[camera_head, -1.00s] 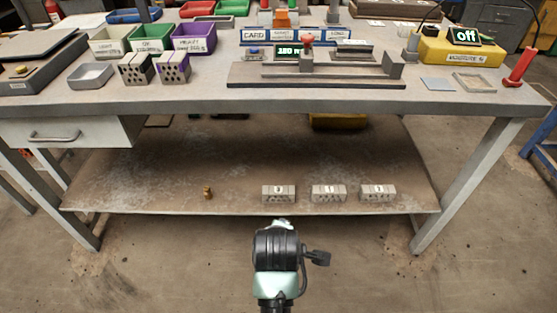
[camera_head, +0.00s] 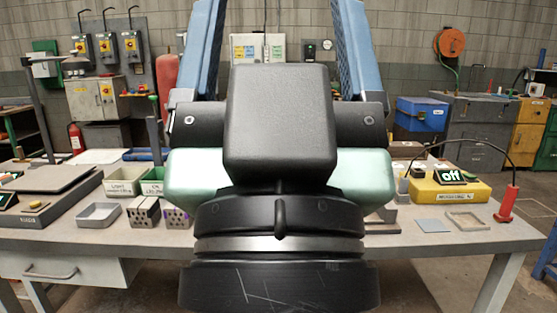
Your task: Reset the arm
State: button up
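My gripper (camera_head: 278,40) stands upright close to the camera and fills the middle of the view. Its two blue fingers rise wide apart on either side of the black gripper body, with only wall and cabinets seen between them. The fingertips reach the top edge of the picture. The gripper body and wrist hide the middle of the workbench (camera_head: 100,240).
Two hollow bricks (camera_head: 144,211) stand on the bench left of my wrist, beside a grey tray (camera_head: 99,214). Green bins (camera_head: 153,181) are behind them. A yellow box with an "off" display (camera_head: 449,190) and a red probe (camera_head: 508,204) are at right.

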notch_tip(320, 180, up, 25)
jog(key=p, duration=2.2)
jog(key=shift+w, duration=0.1)
